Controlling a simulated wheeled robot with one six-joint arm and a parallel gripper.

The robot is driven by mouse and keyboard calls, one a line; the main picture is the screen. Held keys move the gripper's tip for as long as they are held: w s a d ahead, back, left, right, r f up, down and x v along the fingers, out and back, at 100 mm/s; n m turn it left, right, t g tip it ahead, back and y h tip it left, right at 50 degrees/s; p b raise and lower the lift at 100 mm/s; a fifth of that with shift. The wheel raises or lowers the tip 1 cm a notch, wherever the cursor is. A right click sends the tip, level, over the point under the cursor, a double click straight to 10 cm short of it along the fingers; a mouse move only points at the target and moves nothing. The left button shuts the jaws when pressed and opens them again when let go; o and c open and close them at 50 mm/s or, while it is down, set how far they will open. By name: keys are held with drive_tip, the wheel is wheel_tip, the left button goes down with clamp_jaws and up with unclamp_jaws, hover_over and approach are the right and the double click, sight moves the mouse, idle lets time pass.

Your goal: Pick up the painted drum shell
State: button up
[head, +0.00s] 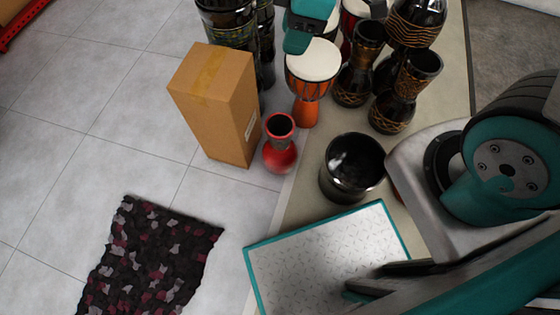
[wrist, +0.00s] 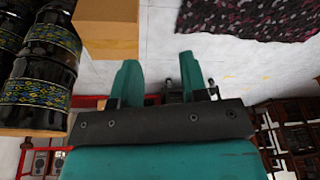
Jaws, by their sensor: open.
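The painted drum shell (head: 280,145) looks to be the small red goblet shape with an open, dark mouth. It stands upright beside the carton, near the edge between grey tile and beige floor, in the head view. I cannot pick it out in the wrist view. My gripper (wrist: 157,84) shows in the wrist view with its two teal fingers apart and nothing visible between them. A teal part (head: 309,14) at the top of the head view, above the drums, looks like my gripper end, away from the red shell.
A cardboard carton (head: 212,105) stands close left of the red shell. A dark pot (head: 353,170) is to its right. An orange drum (head: 308,90) and dark patterned goblets (head: 395,105) stand behind. A patterned mat (head: 150,260) lies on open tile at lower left.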

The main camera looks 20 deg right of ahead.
drive_tip(key=w+d+f+n+h+b, duration=0.1)
drive_tip(key=w+f+n+b, duration=0.15)
drive_tip(key=f+b, duration=0.65)
drive_tip(key=w+d+f+n+h+b, duration=0.1)
drive_tip(key=w+d+f+n+b, duration=0.15)
drive_tip(key=f, duration=1.25)
drive_tip(key=w+d+f+n+b, duration=0.1)
drive_tip(key=w+f+n+b, duration=0.15)
drive_tip(key=f+b, duration=0.6)
drive_tip(key=b, duration=0.4)
approach(287, 143)
drive_tip(key=shift+n+t, duration=0.25)
drive_tip(key=shift+t, duration=0.05)
drive_tip(key=f+b, duration=0.1)
drive_tip(key=f, duration=0.1)
drive_tip(key=f+b, duration=0.3)
drive_tip(key=f, duration=0.1)
drive_tip(key=shift+w+a, duration=0.25)
drive_tip(key=shift+w, duration=0.05)
drive_tip(key=shift+r, duration=0.15)
clamp_jaws()
